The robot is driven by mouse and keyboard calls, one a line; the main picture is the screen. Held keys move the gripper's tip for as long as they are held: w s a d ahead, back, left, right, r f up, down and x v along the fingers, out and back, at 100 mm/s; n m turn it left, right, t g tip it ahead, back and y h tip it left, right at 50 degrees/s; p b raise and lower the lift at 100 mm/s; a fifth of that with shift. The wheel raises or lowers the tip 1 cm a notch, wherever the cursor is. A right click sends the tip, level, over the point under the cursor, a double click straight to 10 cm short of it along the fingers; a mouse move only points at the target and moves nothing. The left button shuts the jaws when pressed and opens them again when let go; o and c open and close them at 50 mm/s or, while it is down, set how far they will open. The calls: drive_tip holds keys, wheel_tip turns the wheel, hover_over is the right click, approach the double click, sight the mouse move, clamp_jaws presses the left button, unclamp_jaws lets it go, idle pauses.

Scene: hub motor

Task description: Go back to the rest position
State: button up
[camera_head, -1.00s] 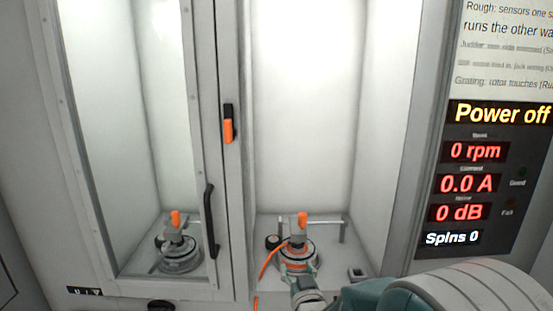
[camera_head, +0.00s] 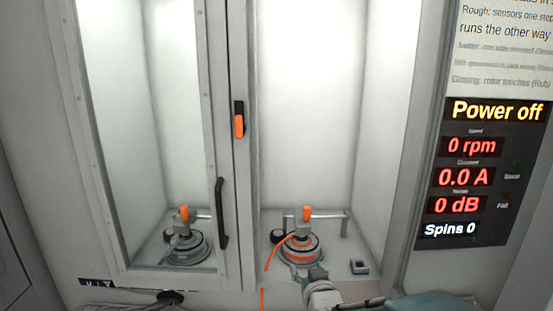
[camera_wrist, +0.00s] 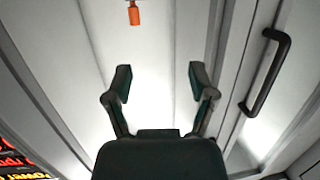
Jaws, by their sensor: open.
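My gripper (camera_wrist: 160,80) is open and empty in the wrist view, with its two dark fingers apart and pale cabinet wall between and beyond them. In the head view my wrist reaches in from the bottom right, in front of the hub motor (camera_head: 301,249). The motor is a round grey unit with orange rings on the floor of the open right bay. An orange-topped clamp (camera_head: 306,214) stands on it. My fingers are hard to make out in the head view, so I cannot tell their exact gap to the motor.
A glazed door with a dark handle (camera_head: 222,213) is at the left; the handle also shows in the wrist view (camera_wrist: 266,73). An orange cable (camera_head: 277,250) runs from the motor. The display panel (camera_head: 480,170) reads Power off, 0 rpm and Spins 0.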

drive_tip(key=s+d+r+g, duration=0.1)
drive_tip(key=s+d+g, duration=0.1)
drive_tip(key=s, duration=0.6)
drive_tip(key=s+d+r+m+g+h, duration=0.1)
drive_tip(key=s+d+g, duration=0.2)
drive_tip(key=s, duration=0.6)
drive_tip(key=s+d+r+g+h, duration=0.1)
drive_tip(key=s+d+g, duration=0.2)
drive_tip(key=s, duration=0.6)
drive_tip(key=shift+s+m+g, duration=0.15)
drive_tip(key=shift+m+g, duration=0.15)
drive_tip(key=shift+g, duration=0.6)
